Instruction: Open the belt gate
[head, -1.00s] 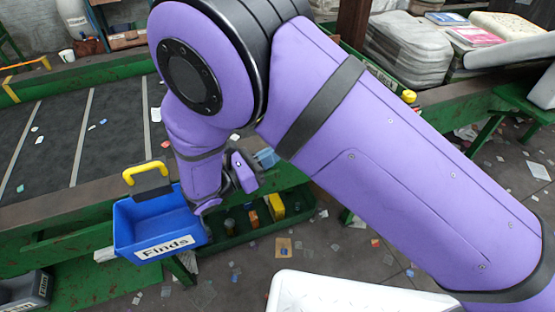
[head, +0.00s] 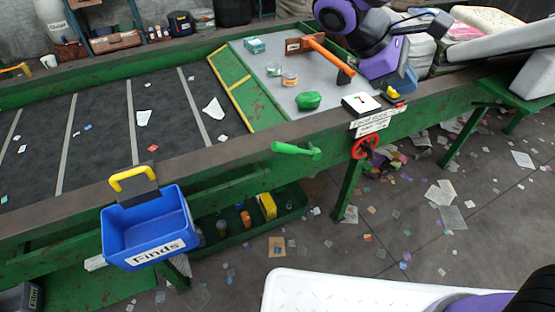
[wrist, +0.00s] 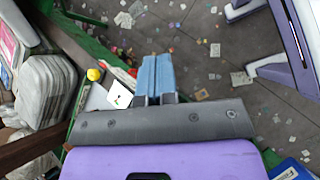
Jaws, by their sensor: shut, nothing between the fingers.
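A gate-like green panel with yellow edging (head: 238,88) lies across the belt between the dark belt and a grey plate. A red handwheel (head: 365,146) is on the front rail below small white signs (head: 372,122), whose print is too small to read. A green lever handle (head: 295,149) sticks out from the front rail, left of the wheel. My gripper (head: 404,82) is at the upper right, over the rail, above and right of the wheel. In the wrist view its blue fingers (wrist: 155,75) are shut together and empty.
A white box with a black mark (head: 361,104) and a yellow knob (head: 393,94) sit near my gripper. A hammer (head: 330,60), cans and a green lump (head: 309,100) lie on the grey plate. A blue Finds bin (head: 150,235) hangs on the front rail. Scraps litter the floor.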

